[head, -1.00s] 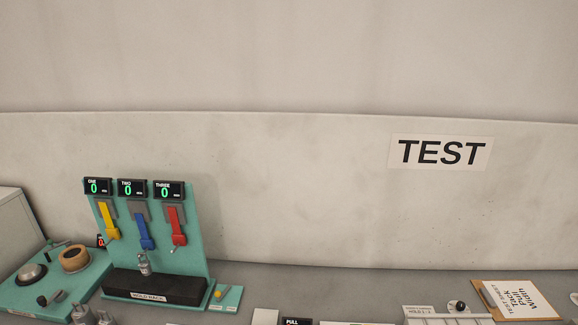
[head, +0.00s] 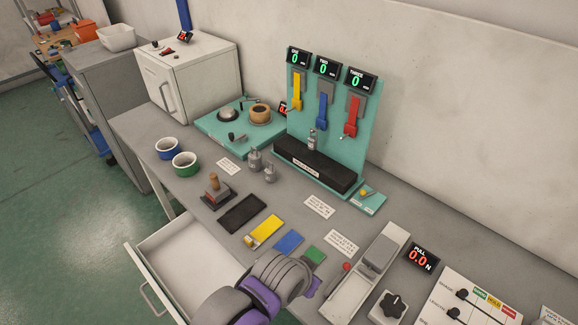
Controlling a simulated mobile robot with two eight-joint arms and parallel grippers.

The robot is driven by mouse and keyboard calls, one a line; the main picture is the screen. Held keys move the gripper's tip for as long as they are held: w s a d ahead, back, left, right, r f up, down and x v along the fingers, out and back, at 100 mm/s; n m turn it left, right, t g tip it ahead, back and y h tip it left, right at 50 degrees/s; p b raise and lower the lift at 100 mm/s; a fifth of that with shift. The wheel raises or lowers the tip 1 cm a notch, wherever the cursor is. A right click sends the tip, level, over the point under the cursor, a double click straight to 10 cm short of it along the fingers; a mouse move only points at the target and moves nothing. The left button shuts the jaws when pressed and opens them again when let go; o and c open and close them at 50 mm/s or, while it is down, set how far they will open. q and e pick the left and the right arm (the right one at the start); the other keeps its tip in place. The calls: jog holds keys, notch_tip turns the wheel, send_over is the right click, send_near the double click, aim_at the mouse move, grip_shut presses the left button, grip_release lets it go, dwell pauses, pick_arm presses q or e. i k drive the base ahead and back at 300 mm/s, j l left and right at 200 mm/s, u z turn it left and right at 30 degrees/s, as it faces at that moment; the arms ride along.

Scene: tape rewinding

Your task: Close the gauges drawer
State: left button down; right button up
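A pale drawer (head: 185,257) stands pulled out from the front of the grey workbench, at the lower left of the head view. Its grey bar handle (head: 152,298) is on its front panel. The visible inside looks empty, and no label on it can be read. A grey and purple arm of mine, coming from the lower left, covers the drawer's right part and the bench edge beside it. The fingers of that arm's gripper are hidden, and I cannot see them touch anything. My other gripper is out of the picture.
On the bench are a teal gauge stand (head: 366,120), blue and green bowls (head: 185,164), metal weights (head: 255,160), a stamp (head: 215,192) and coloured blocks (head: 264,231). A white cabinet (head: 205,75) stands at the back left. Green floor (head: 60,220) is open left of the drawer.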

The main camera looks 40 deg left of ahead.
aim_at(187, 260)
jog(key=k+j, duration=0.3)
jog(key=j, duration=0.2)
jog(key=k+j+u, duration=0.3)
jog(key=j+u, duration=0.3)
jog(key=j, duration=0.15)
jog(key=u, duration=1.25)
jog(key=k+l+z, duration=0.15)
jog(key=k+l, duration=0.1)
jog(key=l, duration=0.1)
